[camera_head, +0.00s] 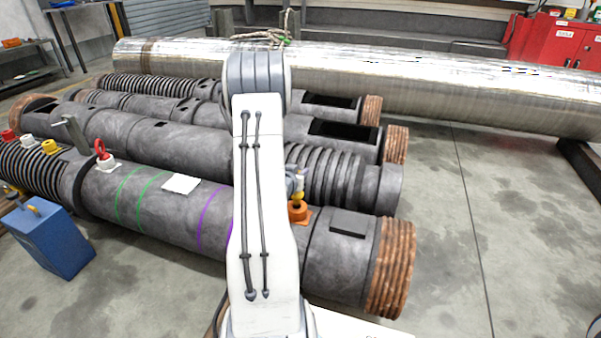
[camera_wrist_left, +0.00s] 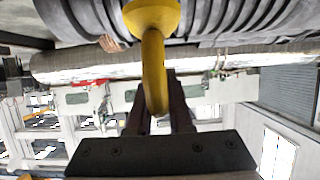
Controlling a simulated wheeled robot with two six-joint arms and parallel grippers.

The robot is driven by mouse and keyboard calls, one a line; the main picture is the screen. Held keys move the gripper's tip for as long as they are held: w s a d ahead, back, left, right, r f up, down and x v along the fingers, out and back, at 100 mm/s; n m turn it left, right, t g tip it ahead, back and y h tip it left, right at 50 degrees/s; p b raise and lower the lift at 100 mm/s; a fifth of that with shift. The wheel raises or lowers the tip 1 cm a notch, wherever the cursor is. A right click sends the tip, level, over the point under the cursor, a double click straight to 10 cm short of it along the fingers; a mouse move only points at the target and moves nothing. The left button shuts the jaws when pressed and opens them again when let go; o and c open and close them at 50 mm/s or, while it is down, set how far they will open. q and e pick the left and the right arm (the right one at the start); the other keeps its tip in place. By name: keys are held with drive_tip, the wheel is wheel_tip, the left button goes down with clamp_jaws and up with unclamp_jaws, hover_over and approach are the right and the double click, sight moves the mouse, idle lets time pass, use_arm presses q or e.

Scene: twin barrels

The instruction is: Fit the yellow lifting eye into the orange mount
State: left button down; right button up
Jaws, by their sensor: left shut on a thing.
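My left gripper (camera_wrist_left: 160,112) is shut on the ring of the yellow lifting eye (camera_wrist_left: 153,62), whose wider round base is at the top of the wrist view. In the head view my white left arm hides most of the gripper. A small part of the eye (camera_head: 299,199) shows just right of the arm, directly over the orange mount (camera_head: 298,214). The mount sits on the front dark barrel (camera_head: 335,262). I cannot tell whether eye and mount touch. The mount is not clearly visible in the wrist view. My right gripper is not in view.
A red ring (camera_head: 101,149) stands in a white mount on the front barrel. Yellow (camera_head: 50,147), white (camera_head: 27,140) and red (camera_head: 8,135) pieces sit at its left. A blue box (camera_head: 48,240) stands before it. A large metal pipe (camera_head: 450,88) lies behind. Floor at right is clear.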

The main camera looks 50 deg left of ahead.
use_arm(q)
drive_tip(key=shift+f+b, duration=1.55)
drive_tip(key=shift+f, duration=0.4)
idle(0.4)
drive_tip(key=c, duration=0.8)
unclamp_jaws()
drive_tip(key=shift+o, duration=0.2)
drive_tip(key=p+v, duration=0.3)
drive_tip(key=v, duration=0.7)
drive_tip(key=shift+s, duration=0.2)
drive_tip(key=shift+w+d+r, duration=0.1)
drive_tip(key=shift+d+r, duration=0.05)
